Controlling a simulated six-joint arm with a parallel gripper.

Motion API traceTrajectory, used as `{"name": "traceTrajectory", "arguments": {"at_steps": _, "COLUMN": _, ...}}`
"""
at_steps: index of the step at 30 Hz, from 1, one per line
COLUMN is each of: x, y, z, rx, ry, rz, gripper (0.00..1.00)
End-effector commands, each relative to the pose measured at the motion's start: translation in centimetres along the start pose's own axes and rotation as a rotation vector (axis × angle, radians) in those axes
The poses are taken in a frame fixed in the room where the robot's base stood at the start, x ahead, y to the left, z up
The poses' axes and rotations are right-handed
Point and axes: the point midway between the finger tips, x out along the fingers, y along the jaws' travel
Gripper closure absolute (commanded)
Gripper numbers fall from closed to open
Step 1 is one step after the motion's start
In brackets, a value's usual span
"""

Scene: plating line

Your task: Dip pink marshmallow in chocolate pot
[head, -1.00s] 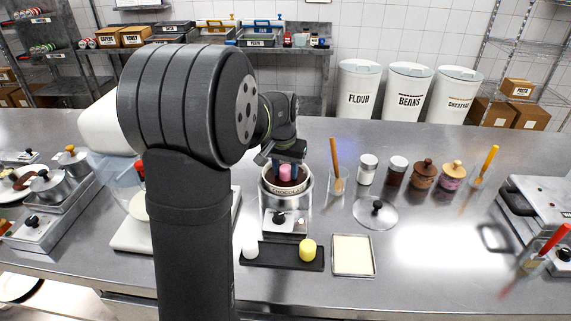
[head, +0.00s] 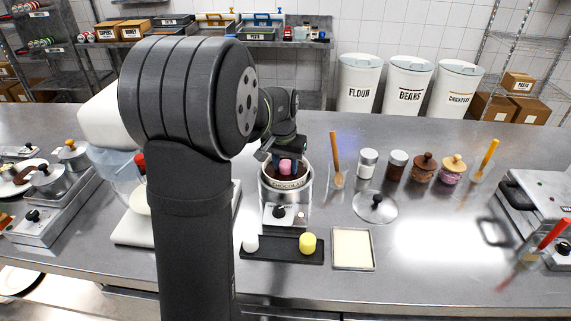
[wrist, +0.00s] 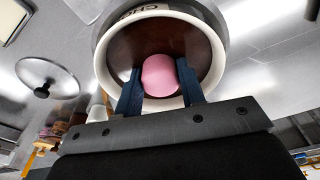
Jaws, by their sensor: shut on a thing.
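The pink marshmallow (head: 285,166) is held between the two blue fingers of my gripper (head: 285,167). In the wrist view the marshmallow (wrist: 159,75) sits between the fingertips of my gripper (wrist: 159,82), over the dark chocolate. The chocolate pot (head: 288,184) has a white rim and stands on a silver warmer with a black knob. The pot's rim (wrist: 101,62) surrounds the marshmallow in the wrist view. The marshmallow is inside the pot's opening; I cannot tell whether its underside touches the chocolate.
A black tray (head: 282,255) in front of the pot holds a white marshmallow (head: 250,243) and a yellow one (head: 307,243). A cream-lined tray (head: 353,249) lies to its right. A glass lid (head: 375,207) and several jars stand right of the pot.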

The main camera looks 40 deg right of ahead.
Motion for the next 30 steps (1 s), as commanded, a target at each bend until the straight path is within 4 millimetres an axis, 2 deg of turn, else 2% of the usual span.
{"name": "traceTrajectory", "arguments": {"at_steps": 8, "x": -0.3, "y": 0.0, "z": -0.1, "rx": 0.0, "ry": 0.001, "rz": 0.0, "gripper": 0.71}}
{"name": "traceTrajectory", "arguments": {"at_steps": 30, "x": -3.2, "y": 0.0, "z": -0.5, "rx": 0.0, "ry": 0.001, "rz": 0.0, "gripper": 0.71}}
